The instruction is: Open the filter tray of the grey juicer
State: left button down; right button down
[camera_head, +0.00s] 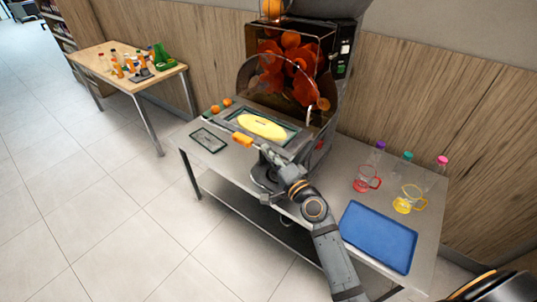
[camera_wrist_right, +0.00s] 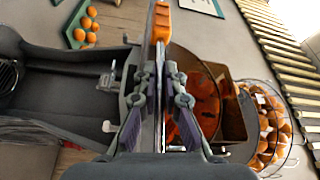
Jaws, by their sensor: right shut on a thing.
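The grey juicer (camera_head: 325,95) stands against the wall on the metal table, with dark red-orange pressing parts behind its clear front. Low at its front is a grey tray section (camera_head: 222,121) with a yellow oval on its panel. My right gripper (camera_head: 257,150) is at the near edge of this section, beside an orange end piece (camera_head: 242,139). In the right wrist view, my right gripper (camera_wrist_right: 160,85) is shut on a thin upright part with an orange end (camera_wrist_right: 161,22), apparently the filter tray's handle. The fingers hide the grip itself. My left gripper is not in view.
A small dark-rimmed mat (camera_head: 208,140) lies on the left. Another table (camera_head: 128,66) stands farther back left, with open floor before it.

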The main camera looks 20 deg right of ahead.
jog(key=c, duration=1.9)
grip_release()
jog(key=shift+f, duration=0.1)
jog(key=shift+o, duration=0.8)
jog(key=shift+d, duration=0.1)
jog(key=shift+s, duration=0.15)
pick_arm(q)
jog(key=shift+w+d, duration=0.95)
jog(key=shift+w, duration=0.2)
pick_arm(e)
jog(key=v, duration=1.1)
jog(key=shift+s, duration=0.3)
jog(key=shift+d, duration=0.15)
